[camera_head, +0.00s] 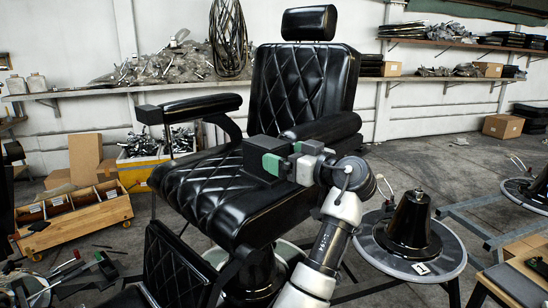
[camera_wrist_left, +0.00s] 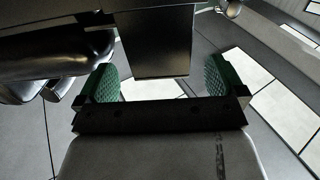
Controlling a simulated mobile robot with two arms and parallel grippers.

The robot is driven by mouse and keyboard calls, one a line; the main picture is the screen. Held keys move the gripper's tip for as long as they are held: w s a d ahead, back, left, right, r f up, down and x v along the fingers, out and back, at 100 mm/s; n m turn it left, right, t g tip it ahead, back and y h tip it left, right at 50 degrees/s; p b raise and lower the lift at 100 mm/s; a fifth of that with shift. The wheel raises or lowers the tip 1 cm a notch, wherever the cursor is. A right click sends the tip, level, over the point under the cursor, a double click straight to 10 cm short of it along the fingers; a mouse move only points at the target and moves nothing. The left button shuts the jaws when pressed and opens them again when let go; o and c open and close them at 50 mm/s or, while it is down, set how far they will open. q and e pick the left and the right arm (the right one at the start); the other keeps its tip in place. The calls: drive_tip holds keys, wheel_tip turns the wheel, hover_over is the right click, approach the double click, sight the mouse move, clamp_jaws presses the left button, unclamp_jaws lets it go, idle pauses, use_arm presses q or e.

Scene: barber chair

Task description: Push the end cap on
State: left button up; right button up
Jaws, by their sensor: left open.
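A black box-shaped end cap (camera_head: 262,158) is at the front of the chair's right-hand armrest (camera_head: 325,128). My left gripper (camera_head: 284,156), with green finger pads, is open at the near side of the end cap. In the left wrist view, the end cap (camera_wrist_left: 155,50) appears between the spread pads of the left gripper (camera_wrist_left: 163,82), and the jaws are not shut on it. I cannot tell whether the cap is fully seated or touched. My right gripper is not in view.
The black quilted barber chair (camera_head: 215,195) fills the middle. A round stool (camera_head: 445,258) with a dark cone-shaped base part (camera_head: 410,228) stands to the right. A wooden crate (camera_head: 75,215) and a yellow bin (camera_head: 135,175) are on the left floor. Shelves line the wall.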

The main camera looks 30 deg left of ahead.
use_arm(q)
drive_tip(key=d, duration=0.3)
drive_tip(key=s+d+b, duration=0.1)
drive_tip(key=d, duration=0.1)
drive_tip(key=shift+d, duration=0.25)
